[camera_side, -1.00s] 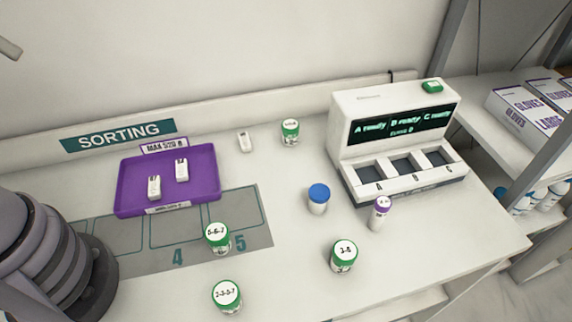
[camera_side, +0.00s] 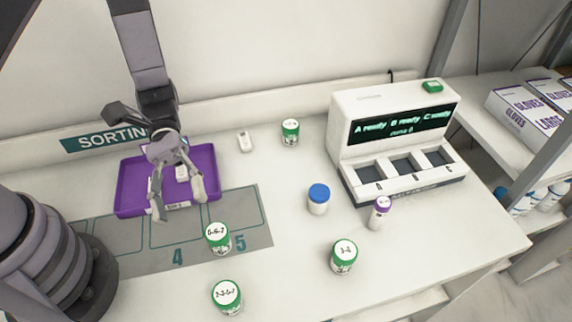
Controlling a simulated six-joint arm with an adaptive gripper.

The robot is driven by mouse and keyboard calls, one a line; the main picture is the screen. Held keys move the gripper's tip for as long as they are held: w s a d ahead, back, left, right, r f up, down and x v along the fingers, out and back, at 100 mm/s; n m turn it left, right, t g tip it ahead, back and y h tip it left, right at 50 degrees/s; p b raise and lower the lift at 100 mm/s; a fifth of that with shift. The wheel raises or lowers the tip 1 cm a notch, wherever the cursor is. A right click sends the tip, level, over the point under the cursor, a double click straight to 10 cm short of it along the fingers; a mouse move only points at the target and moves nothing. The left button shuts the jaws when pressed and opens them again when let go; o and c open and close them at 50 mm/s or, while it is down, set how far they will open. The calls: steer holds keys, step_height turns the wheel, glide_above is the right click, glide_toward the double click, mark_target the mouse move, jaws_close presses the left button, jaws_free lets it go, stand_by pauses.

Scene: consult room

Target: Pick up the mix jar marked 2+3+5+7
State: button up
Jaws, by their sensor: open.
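The mix jar marked 2-3-5-7 (camera_side: 227,297) stands upright at the front of the table, with a green rim and a white labelled lid. Another green-rimmed jar marked 5-6-7 or similar (camera_side: 218,238) stands behind it, on the mat's edge by the number 5. A third such jar (camera_side: 344,257) stands to the right, its lid label short and hard to read. My gripper (camera_side: 180,205) is open and empty, pointing down over the front of the purple tray (camera_side: 128,190), behind and left of the 2-3-5-7 jar and apart from it.
A green-capped jar (camera_side: 290,132) and a small white block (camera_side: 245,142) stand at the back. A blue-lidded jar (camera_side: 318,198) and a purple-capped bottle (camera_side: 380,212) stand before the white machine (camera_side: 350,110). The table between the front jars is clear.

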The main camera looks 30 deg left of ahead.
steer(key=s+d+f+n+t+h, duration=0.1)
steer(key=d+f+n+t+h, duration=0.25)
steer(key=f+n, duration=0.6)
steer(key=m, duration=0.1)
glide_toward(234, 307)
steer(key=shift+t+h, duration=0.45)
steer(key=x, duration=0.5)
steer(key=shift+s+f, duration=0.15)
steer(key=shift+s, duration=0.05)
steer(key=shift+f+x, duration=0.15)
steer(key=shift+x, duration=1.1)
steer(key=shift+f+x, duration=0.15)
steer(key=shift+x, duration=1.1)
jaws_close()
